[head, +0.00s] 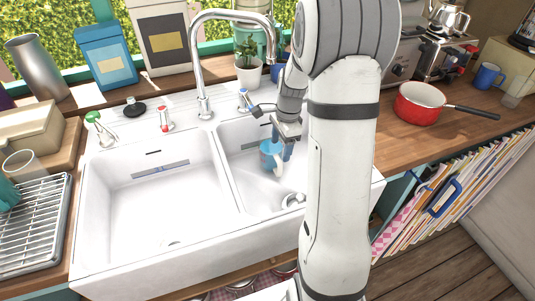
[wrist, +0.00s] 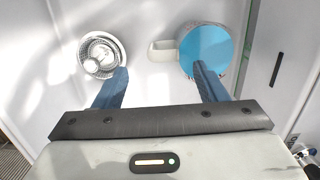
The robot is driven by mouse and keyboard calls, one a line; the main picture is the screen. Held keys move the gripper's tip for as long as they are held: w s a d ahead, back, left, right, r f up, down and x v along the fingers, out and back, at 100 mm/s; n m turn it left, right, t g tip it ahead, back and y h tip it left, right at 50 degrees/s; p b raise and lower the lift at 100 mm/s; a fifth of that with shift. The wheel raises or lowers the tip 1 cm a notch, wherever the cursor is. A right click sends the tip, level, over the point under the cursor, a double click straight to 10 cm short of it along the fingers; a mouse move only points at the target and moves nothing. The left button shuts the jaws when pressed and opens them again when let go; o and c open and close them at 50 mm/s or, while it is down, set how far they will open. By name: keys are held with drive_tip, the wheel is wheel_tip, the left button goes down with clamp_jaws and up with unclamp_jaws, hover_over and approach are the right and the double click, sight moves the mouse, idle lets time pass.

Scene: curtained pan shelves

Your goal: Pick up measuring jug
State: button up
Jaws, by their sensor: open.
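The measuring jug (head: 267,157) is light blue with a pale handle and stands in the right basin of the white sink. In the wrist view the jug (wrist: 205,47) shows from above, at the upper right, with its pale handle pointing left. My gripper (head: 281,146) is open and above the basin, with blue fingers. In the wrist view my gripper (wrist: 160,70) has its right fingertip overlapping the jug's lower edge and its left fingertip near the drain. The handle lies between the two fingertips in the picture. I cannot tell whether a finger touches the jug.
A metal drain (wrist: 101,55) sits in the basin floor left of the jug in the wrist view. The basin walls and divider (head: 228,172) surround the jug. The tap (head: 204,80) arches behind. The left basin (head: 170,205) is empty. A red pan (head: 418,103) stands on the right counter.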

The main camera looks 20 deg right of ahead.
sight(279, 159)
drive_tip(key=f, duration=0.5)
drive_tip(key=f+p, duration=0.1)
drive_tip(key=f, duration=0.2)
drive_tip(key=shift+w+a, duration=0.1)
drive_tip(key=shift+a, duration=0.2)
clamp_jaws()
idle(0.3)
